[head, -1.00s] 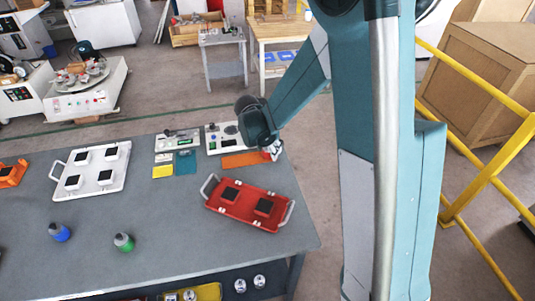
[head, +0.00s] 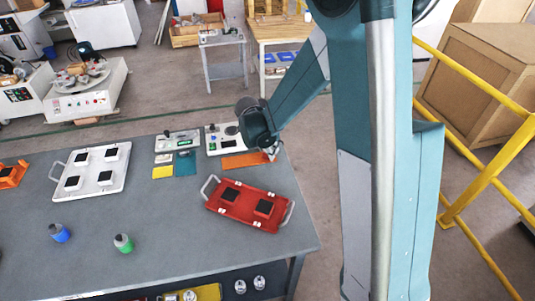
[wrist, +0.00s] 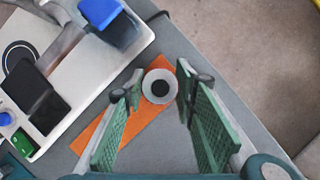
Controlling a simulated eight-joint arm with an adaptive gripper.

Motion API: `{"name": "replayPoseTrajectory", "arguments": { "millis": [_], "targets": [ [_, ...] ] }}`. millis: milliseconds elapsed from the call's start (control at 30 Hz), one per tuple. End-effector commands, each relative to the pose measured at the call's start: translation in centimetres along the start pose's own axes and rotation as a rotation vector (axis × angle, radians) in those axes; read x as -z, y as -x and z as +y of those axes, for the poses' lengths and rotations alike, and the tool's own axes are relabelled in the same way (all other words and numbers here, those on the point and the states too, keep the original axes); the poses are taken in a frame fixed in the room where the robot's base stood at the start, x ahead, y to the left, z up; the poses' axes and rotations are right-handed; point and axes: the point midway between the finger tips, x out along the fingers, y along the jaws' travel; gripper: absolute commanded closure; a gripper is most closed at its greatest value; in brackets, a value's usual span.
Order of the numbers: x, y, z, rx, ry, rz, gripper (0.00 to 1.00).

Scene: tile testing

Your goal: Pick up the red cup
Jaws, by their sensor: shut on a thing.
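My gripper (wrist: 159,92) has its green-padded fingers on either side of a round, grey-white top with a dark centre (wrist: 160,87) and is shut on this thing. No red shows on it in the wrist view, so I cannot confirm that it is the red cup. It stands over an orange mat (wrist: 133,122) near the table's corner. In the head view my gripper (head: 270,153) is small at the right end of the orange mat (head: 245,160), and the held thing is mostly hidden.
A white panel device (wrist: 95,65) with a blue block (wrist: 108,14) is close on the left. A red tray (head: 232,211) lies nearer on the table (head: 180,230), with a green bottle (head: 123,243) and a blue bottle (head: 60,233) further left. The table edge is close by on the right.

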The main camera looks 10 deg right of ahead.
Motion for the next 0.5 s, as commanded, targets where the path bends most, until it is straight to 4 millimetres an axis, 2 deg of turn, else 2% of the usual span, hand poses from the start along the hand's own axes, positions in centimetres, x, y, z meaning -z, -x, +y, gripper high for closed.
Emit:
{"name": "replayPoseTrajectory", "arguments": {
  "millis": [267, 500],
  "targets": [
    [-0.1, 0.2, 0.0, 0.0, 0.0, 0.0, 0.87],
    [-0.7, 1.6, 0.0, 0.0, 0.0, 0.0, 0.87]
  ]
}}
